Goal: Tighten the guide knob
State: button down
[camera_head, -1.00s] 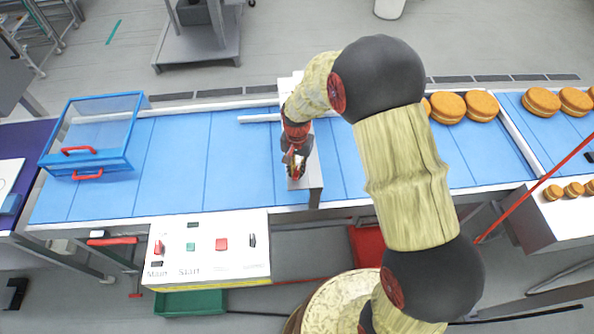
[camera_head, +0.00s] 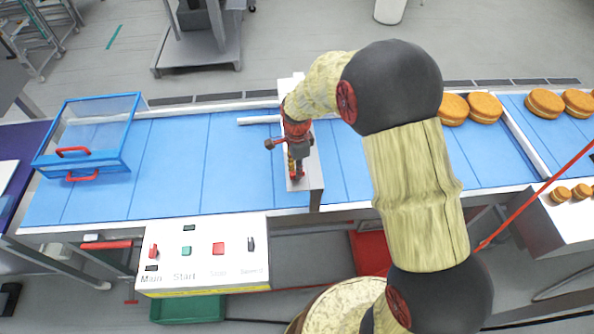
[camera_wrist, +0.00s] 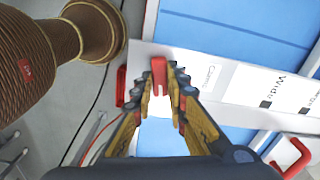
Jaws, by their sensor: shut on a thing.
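The guide knob is a small red piece (camera_wrist: 159,72) on the white labelled panel (camera_wrist: 225,75) in the wrist view. My gripper (camera_wrist: 164,90) is shut on it, with its two ridged fingertips on either side. In the head view my gripper (camera_head: 296,174) points down onto the white panel (camera_head: 315,178) that spans the blue belt, and it hides the knob there. The panel's printed labels include "Width"; other lettering is partly cut off or too small to read.
The blue conveyor (camera_head: 170,165) runs under the panel, with filled rounds (camera_head: 484,108) to the right. A clear blue-framed guard (camera_head: 95,135) stands at the left. A white control box (camera_head: 205,258) with switches and buttons is in front. A red slanted rod (camera_head: 530,205) is at the right.

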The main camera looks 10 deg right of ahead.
jog(key=shift+m, duration=1.2)
jog(key=c, duration=1.8)
grip_release()
jog(key=shift+b, duration=0.3)
jog(key=shift+o, duration=0.2)
jog(key=shift+r, duration=0.1)
notch_tip(320, 180, up, 12)
